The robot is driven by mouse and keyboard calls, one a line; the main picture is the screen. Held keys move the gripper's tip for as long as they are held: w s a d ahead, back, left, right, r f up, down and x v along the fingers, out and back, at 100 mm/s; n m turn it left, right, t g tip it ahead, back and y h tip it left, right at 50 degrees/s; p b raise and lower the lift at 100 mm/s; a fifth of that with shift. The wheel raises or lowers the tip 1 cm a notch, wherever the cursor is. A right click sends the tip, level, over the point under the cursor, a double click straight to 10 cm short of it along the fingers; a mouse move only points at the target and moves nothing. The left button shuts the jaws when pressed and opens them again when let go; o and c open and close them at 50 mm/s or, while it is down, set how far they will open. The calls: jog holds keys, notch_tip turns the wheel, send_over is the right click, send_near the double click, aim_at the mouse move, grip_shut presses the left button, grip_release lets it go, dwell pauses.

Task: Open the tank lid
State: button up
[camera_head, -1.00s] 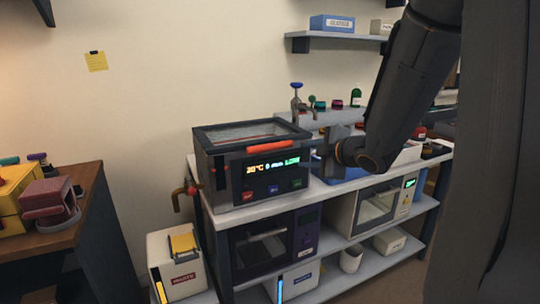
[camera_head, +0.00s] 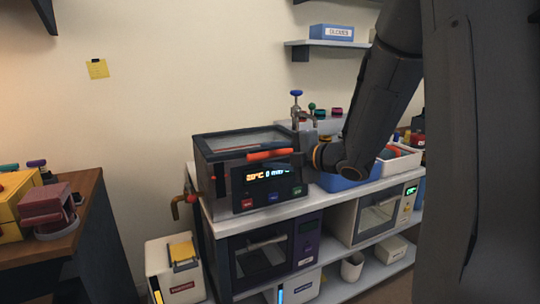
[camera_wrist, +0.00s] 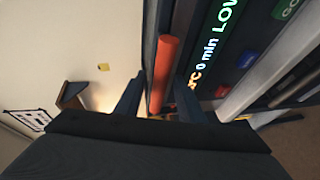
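The tank (camera_head: 225,180) is a dark box with a display and buttons on its front, standing on the left end of the white bench top. Its lid (camera_head: 240,142) has a dark frame and a clear pane and lies closed on top. An orange bar handle (camera_head: 268,154) runs along the lid's front edge. My gripper (camera_head: 300,152) is at the right end of the handle. In the wrist view my gripper (camera_wrist: 156,95) is open, with the orange handle (camera_wrist: 163,75) between its fingers and apparently not clamped.
A blue bin (camera_head: 345,181) and a white tray (camera_head: 400,160) stand right of the tank. A tap with a blue knob (camera_head: 296,94) rises behind it. The wall above the lid is clear.

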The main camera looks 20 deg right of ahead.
jog(key=shift+w+a, duration=0.15)
jog(key=shift+w, duration=0.1)
grip_shut()
